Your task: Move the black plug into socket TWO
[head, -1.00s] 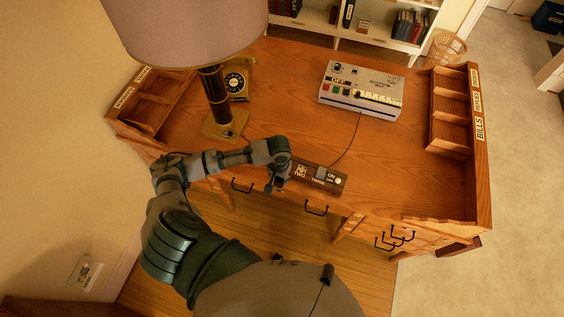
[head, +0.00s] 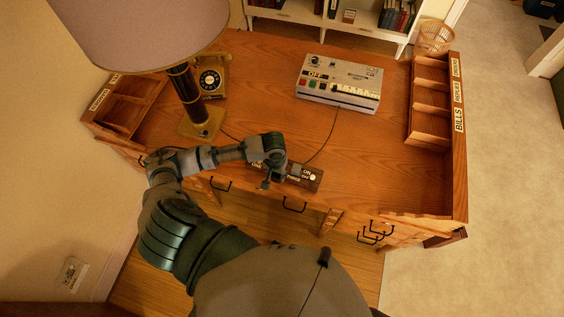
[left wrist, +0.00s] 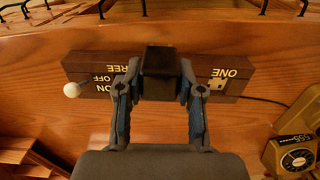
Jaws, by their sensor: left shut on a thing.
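The dark power strip (head: 314,184) lies along the desk's front edge. In the left wrist view the strip (left wrist: 90,65) shows the socket labelled ONE (left wrist: 217,85) bare on the right, and part of the THREE label beside the ON/OFF switch (left wrist: 72,90) on the left. My left gripper (head: 268,181) is over the strip between these labels. In the left wrist view the gripper (left wrist: 160,88) is shut on the black plug (left wrist: 160,62). The plug and fingers hide the strip's middle, including any TWO label. I cannot tell whether the plug is seated or above the strip. My right gripper is not in view.
A lamp (head: 187,95) and rotary phone (head: 211,82) stand left of a grey machine (head: 339,84), whose cord (head: 322,146) runs toward the strip. Wooden organisers stand at the desk's left (head: 125,105) and right (head: 431,100). The middle of the desktop is clear.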

